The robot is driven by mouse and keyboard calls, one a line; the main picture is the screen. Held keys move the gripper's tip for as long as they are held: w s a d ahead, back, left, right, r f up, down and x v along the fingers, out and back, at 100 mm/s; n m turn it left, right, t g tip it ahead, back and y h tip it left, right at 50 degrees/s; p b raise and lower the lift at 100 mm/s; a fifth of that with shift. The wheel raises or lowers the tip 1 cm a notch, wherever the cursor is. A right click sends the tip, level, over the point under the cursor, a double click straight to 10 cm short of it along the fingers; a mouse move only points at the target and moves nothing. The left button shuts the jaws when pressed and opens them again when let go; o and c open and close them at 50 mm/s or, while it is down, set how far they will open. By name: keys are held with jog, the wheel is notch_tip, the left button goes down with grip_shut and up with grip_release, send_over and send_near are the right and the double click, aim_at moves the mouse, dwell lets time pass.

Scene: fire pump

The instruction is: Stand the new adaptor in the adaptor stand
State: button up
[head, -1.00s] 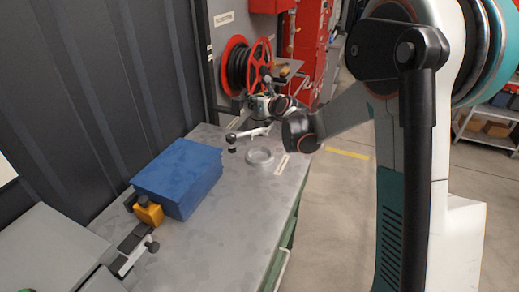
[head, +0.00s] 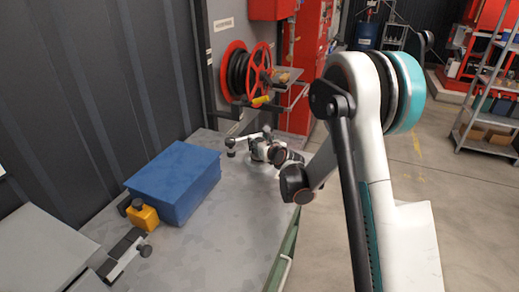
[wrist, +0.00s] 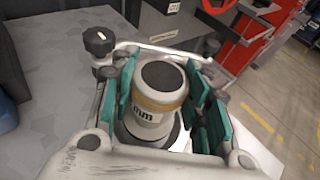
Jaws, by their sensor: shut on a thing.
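The new adaptor (wrist: 160,88) is a pale cylinder with a brass band, a dark round top and a label ending in "mm". It stands roughly upright between the green finger pads of my gripper (wrist: 162,100), which is shut on it. A pale round rim (wrist: 176,137) shows around its lower end; I cannot tell whether this is the stand or part of the adaptor. In the head view my gripper (head: 262,150) is low over the far end of the bench, and the adaptor is not clear there. Whether the adaptor touches anything below is hidden.
A black knob on a silver arm (head: 231,147) stands just left of my gripper. A blue case (head: 175,180) and a yellow block (head: 143,214) sit nearer on the bench (head: 222,240). A red hose reel (head: 258,72) is behind. The bench's front middle is clear.

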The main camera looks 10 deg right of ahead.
jog(key=shift+f, duration=0.95)
jog(key=shift+f+b, duration=0.2)
jog(key=shift+b, duration=0.15)
jog(key=o, duration=1.3)
jog(key=shift+r, duration=0.15)
